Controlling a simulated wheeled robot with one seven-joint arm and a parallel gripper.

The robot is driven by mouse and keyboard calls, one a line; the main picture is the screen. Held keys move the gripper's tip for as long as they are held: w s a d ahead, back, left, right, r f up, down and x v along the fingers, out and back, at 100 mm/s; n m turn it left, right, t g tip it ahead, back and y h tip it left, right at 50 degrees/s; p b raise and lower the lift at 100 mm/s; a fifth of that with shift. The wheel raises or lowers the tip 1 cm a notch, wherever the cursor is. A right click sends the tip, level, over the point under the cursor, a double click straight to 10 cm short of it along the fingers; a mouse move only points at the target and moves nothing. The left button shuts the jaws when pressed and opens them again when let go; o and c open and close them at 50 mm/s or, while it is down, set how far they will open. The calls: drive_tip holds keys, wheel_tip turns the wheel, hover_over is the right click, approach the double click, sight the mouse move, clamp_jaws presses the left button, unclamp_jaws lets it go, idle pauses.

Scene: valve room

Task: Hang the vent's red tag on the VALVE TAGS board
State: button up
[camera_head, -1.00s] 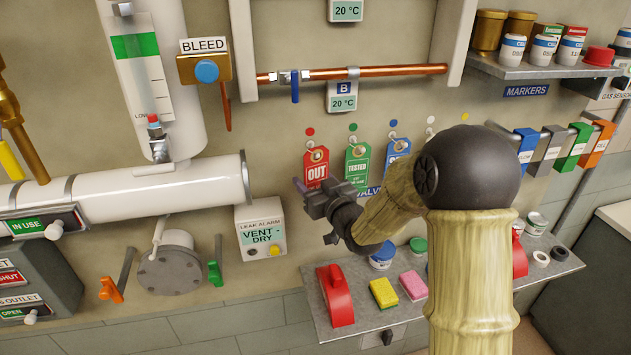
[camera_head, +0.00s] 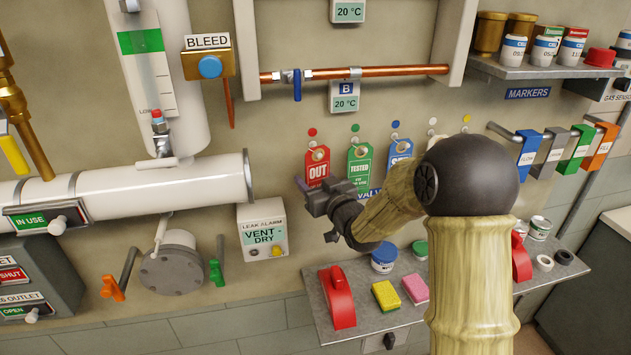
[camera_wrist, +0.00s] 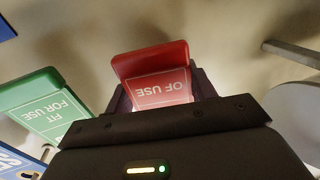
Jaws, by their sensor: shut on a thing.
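The red OUT tag (camera_head: 317,168) is upright at the VALVE TAGS board, just below the board's red dot (camera_head: 312,132). My gripper (camera_head: 312,188) is shut on its lower part. In the wrist view the red tag (camera_wrist: 160,90) stands between the fingers, with "OF USE" upside down. The tag's hole is near the peg under the red dot, but I cannot tell whether the peg is through it. The VALVE TAGS lettering (camera_head: 368,194) is partly hidden by my arm.
A white pipe's flanged end (camera_head: 249,177) is to the left. A shelf (camera_head: 362,322) with sponges and jars is below.

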drive_tip(key=shift+f, duration=0.4)
drive_tip(key=o, duration=0.8)
drive_tip(key=shift+o, duration=1.2)
drive_tip(key=shift+s+a, duration=0.1)
drive_tip(key=shift+d, duration=0.2)
drive_tip(key=shift+s+d+f+h+b, duration=0.15)
drive_tip(key=shift+d+f+h+b, duration=0.2)
drive_tip(key=shift+d+b, duration=0.35)
drive_tip(key=a+r+b+v, duration=0.1)
drive_tip(key=b+v, duration=0.4)
drive_tip(key=v, duration=1.1)
drive_tip(key=shift+s+b, duration=0.3)
drive_tip(key=shift+b, duration=0.05)
